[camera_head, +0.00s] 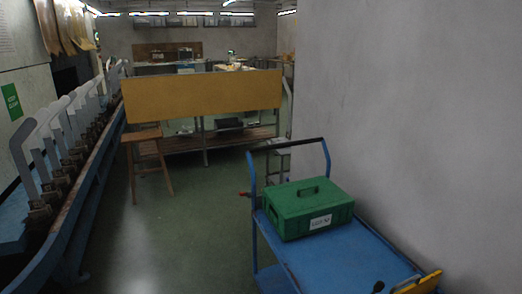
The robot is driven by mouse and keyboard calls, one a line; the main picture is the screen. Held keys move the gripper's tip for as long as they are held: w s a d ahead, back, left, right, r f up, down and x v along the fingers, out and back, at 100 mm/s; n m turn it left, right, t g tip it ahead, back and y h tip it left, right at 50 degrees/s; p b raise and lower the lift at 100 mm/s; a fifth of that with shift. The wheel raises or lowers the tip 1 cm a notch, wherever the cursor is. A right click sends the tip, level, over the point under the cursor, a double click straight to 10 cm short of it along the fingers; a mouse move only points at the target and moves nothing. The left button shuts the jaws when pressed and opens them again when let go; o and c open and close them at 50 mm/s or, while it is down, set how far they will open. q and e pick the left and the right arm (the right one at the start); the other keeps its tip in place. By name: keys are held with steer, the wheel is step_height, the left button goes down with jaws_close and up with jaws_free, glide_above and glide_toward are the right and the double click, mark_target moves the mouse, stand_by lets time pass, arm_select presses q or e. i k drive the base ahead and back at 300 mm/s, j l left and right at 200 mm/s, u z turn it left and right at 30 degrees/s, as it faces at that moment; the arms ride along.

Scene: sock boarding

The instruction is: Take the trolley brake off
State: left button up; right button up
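The blue trolley (345,255) stands at the lower right, close to the grey wall. Its push handle (285,146) has a dark grip bar and blue uprights. A small red piece (244,194) sticks out to the left at the near handle upright; it may be the brake lever, but its setting is too small to tell. A green lidded box (308,207) with a white label sits on the top deck. The trolley's wheels are hidden or out of frame. Neither of my grippers is in view.
A grey wall (410,110) closes off the right. A long blue machine with a row of upright grey boards (60,130) runs along the left. A tan-panelled bench (205,97) and wooden stool (146,150) stand ahead. The green floor (180,235) between is clear.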

mark_target(249, 194)
steer(key=i+j+z, duration=0.1)
steer(key=i+j, duration=0.3)
steer(key=i+j+z, duration=0.1)
steer(key=i+j, duration=0.6)
steer(key=j, duration=0.2)
steer(key=i+j+z, duration=0.15)
steer(key=i+j, duration=0.2)
steer(key=j, duration=0.15)
steer(key=i+j+z, duration=0.1)
steer(key=i+j, duration=0.25)
steer(key=j, duration=0.15)
